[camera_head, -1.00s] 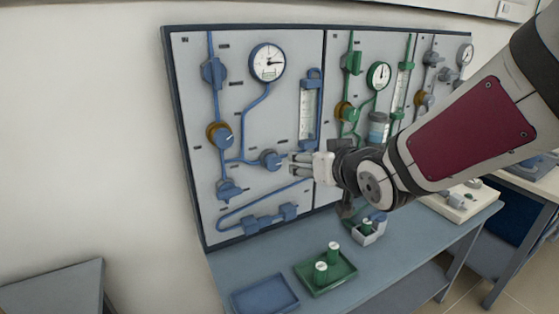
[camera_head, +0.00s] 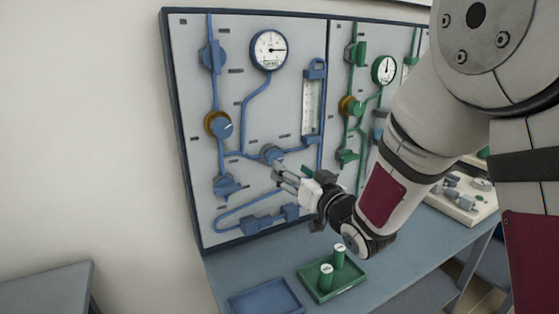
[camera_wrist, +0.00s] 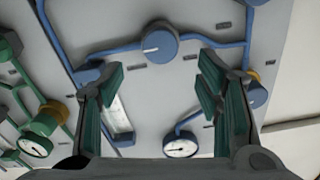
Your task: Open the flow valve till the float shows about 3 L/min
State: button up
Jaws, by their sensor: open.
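The blue flow valve knob (camera_head: 271,153) sits on the blue line of the wall panel, left of the blue flow meter. My gripper (camera_head: 279,176) is open and empty just below and in front of this knob. In the wrist view the round knob (camera_wrist: 159,42) with a white pointer mark lies beyond the open fingers (camera_wrist: 162,82), not between them. The blue flow meter tube (camera_head: 311,103) stands upright to the right of the knob; it is partly behind a finger in the wrist view (camera_wrist: 118,118). The float's height is too small to read.
A blue-line gauge (camera_head: 269,50) and regulator knob (camera_head: 220,126) are on the same panel. A green line (camera_head: 352,107) runs to the right. Below are a blue tray (camera_head: 265,299) and a green tray (camera_head: 324,297) with two green cylinders.

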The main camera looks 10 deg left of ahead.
aim_at(275, 158)
jog(key=x, duration=0.8)
jog(key=shift+a, duration=0.1)
jog(key=c, duration=1.2)
